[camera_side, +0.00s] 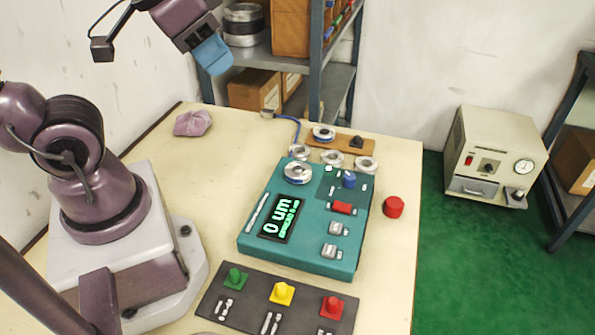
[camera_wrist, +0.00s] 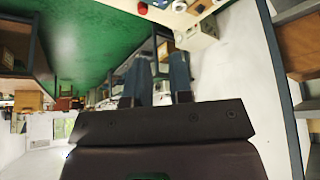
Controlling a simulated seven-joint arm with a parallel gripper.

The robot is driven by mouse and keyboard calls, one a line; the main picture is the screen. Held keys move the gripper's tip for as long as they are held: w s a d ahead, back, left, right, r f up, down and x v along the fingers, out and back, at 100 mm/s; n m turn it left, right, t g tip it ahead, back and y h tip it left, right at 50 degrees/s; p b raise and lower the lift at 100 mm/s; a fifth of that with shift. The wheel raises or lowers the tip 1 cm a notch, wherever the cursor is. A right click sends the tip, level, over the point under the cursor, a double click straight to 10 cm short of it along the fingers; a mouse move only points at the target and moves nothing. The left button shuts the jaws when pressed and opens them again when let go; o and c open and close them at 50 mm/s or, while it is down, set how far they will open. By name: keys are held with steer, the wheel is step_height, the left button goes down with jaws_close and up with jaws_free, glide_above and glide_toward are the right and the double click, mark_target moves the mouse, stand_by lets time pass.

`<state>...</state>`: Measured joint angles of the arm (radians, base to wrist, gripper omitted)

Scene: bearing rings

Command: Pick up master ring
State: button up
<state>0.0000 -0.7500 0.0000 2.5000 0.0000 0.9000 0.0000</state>
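Several metal rings lie on the table, and I cannot tell for certain which is the master ring. One ring with a bluish edge (camera_side: 324,133) sits on a brown wooden board (camera_side: 342,144). A similar ring (camera_side: 298,173) sits on the teal gauge box (camera_side: 292,255), whose display reads 0 um. Plain silver rings (camera_side: 332,157) lie between the board and the box. My gripper (camera_side: 214,60) is high above the table's back left, far from the rings. In the wrist view its two blue-grey fingers (camera_wrist: 158,68) are apart with nothing between them.
A black panel (camera_side: 250,304) with green, yellow and red buttons lies in front of the gauge box. A red cap (camera_side: 393,207) is at the table's right edge. A mauve cloth (camera_side: 193,123) lies back left. Shelving (camera_side: 316,75) stands behind the table.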

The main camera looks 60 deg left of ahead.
steer(key=o, duration=1.2)
steer(key=shift+o, duration=0.2)
steer(key=shift+f, duration=0.1)
steer(key=n+g, duration=0.6)
steer(key=n, duration=1.4)
glide_above(297, 167)
step_height(297, 167, down, 17)
steer(key=f, duration=0.7)
steer(key=shift+s+a, duration=0.15)
steer(key=shift+a, duration=0.05)
steer(key=shift+w+d+f, duration=0.1)
steer(key=shift+f, duration=1.45)
steer(key=shift+w+d+f, duration=0.1)
steer(key=shift+f, duration=1.4)
